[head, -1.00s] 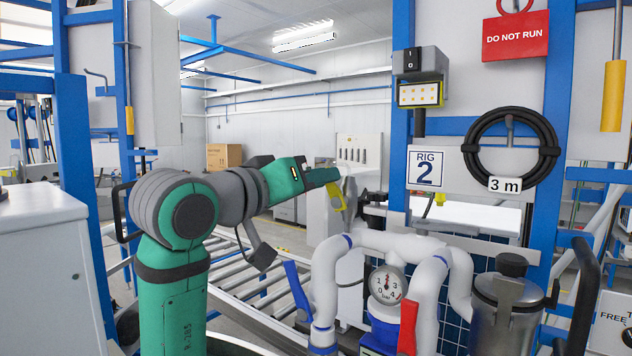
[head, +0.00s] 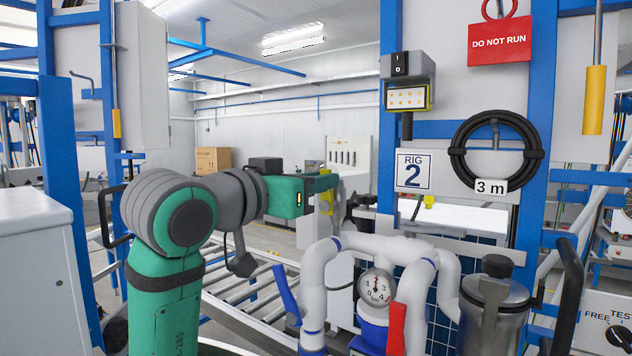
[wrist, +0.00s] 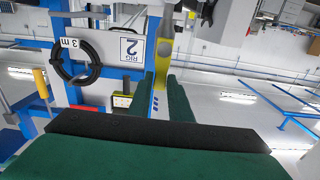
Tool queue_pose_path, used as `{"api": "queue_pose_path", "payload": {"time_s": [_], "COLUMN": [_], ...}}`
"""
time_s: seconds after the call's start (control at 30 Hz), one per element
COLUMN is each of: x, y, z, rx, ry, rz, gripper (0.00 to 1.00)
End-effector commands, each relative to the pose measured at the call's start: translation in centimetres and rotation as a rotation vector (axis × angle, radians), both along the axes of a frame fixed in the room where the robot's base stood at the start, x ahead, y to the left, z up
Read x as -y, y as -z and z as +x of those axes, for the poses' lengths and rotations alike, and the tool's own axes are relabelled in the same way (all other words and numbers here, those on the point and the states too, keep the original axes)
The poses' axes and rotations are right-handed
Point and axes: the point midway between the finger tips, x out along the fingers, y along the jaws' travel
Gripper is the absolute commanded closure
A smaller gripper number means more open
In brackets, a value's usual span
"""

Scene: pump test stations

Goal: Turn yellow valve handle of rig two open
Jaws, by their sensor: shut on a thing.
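My gripper (head: 322,184) is at the left of rig two, in front of the pale back wall. It is shut on a yellow handle (head: 327,201), which hangs below the fingertips in the head view. The rig two sign (head: 413,171) is further right and shows in the wrist view (wrist: 130,46).
A blue lever (head: 286,292) and a red lever (head: 397,327) stand on the white pipes around a gauge (head: 376,286). A coiled black hose (head: 455,150), a red DO NOT RUN tag (head: 499,40) and a switch box (head: 408,66) are right. A roller conveyor (head: 240,300) lies below my arm.

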Motion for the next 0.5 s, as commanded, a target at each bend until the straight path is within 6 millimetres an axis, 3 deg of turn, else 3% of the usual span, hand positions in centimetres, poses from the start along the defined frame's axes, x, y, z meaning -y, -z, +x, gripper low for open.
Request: {"api": "queue_pose_path", "payload": {"time_s": [0.23, 0.27, 0.3, 0.5], "x": [0.14, 0.14, 0.13, 0.07], "y": [0.22, 0.23, 0.22, 0.12], "z": [-0.07, -0.06, -0.05, -0.02], "rx": [-0.006, -0.006, -0.006, -0.003], "ry": [0.004, 0.004, 0.003, 0.002], "rz": [0.004, 0.004, 0.004, 0.001], "gripper": [1.00, 0.75, 0.65, 0.63]}}
